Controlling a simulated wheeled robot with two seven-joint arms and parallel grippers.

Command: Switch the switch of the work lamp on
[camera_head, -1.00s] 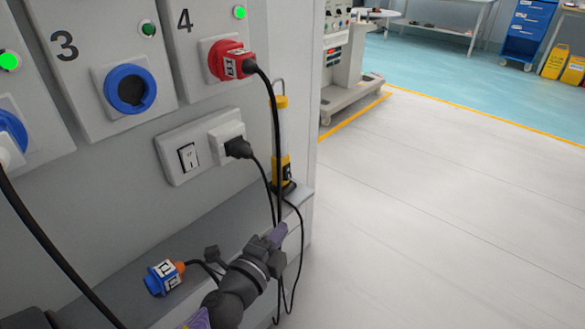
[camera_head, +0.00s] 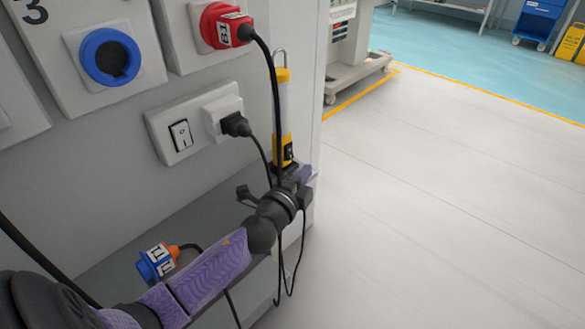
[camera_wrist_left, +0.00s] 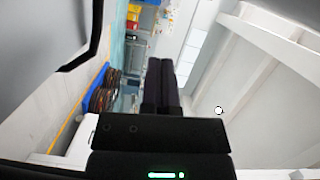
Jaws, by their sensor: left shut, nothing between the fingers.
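The work lamp (camera_head: 285,104) is a slim white tube with a yellow body and a hook on top. It stands upright at the right end of the grey ledge. Its black switch (camera_head: 289,151) faces forward on the lower yellow body; its on or off position is too small to tell. My left gripper (camera_head: 303,176) is shut and empty, just below and right of the switch, overlapping the lamp's base. Whether it touches the lamp I cannot tell. Its shut fingers (camera_wrist_left: 161,82) also show in the left wrist view. My right gripper is not in view.
A wall switch (camera_head: 181,135) and a socket with a black plug (camera_head: 235,124) are left of the lamp. A red plug (camera_head: 222,27) sits above, its cable hanging past the lamp. A blue connector (camera_head: 157,262) lies on the ledge (camera_head: 185,225). The floor at right is clear.

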